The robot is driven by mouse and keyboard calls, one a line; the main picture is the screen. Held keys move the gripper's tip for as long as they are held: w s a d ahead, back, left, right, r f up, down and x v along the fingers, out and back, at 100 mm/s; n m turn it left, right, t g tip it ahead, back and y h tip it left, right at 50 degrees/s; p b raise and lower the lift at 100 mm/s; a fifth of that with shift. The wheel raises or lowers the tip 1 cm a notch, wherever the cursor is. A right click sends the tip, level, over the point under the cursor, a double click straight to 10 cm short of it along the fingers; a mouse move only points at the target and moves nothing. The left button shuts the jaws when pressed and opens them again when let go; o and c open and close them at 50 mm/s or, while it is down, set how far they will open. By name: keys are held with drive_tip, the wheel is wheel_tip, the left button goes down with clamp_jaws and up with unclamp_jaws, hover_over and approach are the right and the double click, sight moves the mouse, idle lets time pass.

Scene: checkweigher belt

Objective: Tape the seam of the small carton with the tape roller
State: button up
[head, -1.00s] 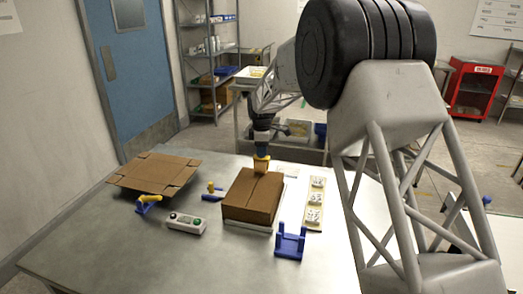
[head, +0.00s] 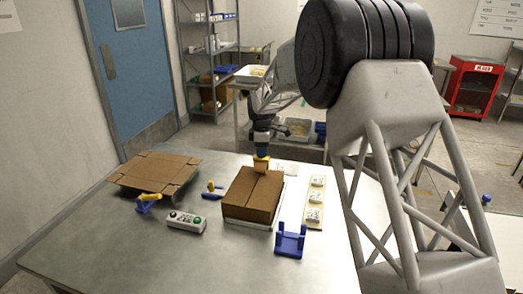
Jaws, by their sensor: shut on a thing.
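The small brown carton (head: 252,196) sits closed on a pale, low base (head: 246,224) in the middle of the table. A seam runs along its top, from the far edge towards the near edge. My gripper (head: 261,156) points down at the carton's far edge. It is shut on the yellow tape roller (head: 261,165), which is at the far end of the seam. I cannot tell whether the roller touches the cardboard, or whether tape lies on the seam.
A blue bracket (head: 290,243) stands in front of the carton. A button box (head: 186,222), two blue-and-yellow items (head: 148,203) (head: 213,190) and a flattened carton (head: 155,171) are to the left. A strip with white labelled pieces (head: 315,203) lies to the right. The table's front is clear.

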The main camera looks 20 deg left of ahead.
drive_tip(key=shift+s, duration=1.7)
drive_tip(key=shift+s+f, duration=0.1)
drive_tip(key=shift+s, duration=1.4)
drive_tip(key=shift+s, duration=0.1)
drive_tip(key=shift+s, duration=1.5)
drive_tip(key=shift+s, duration=0.15)
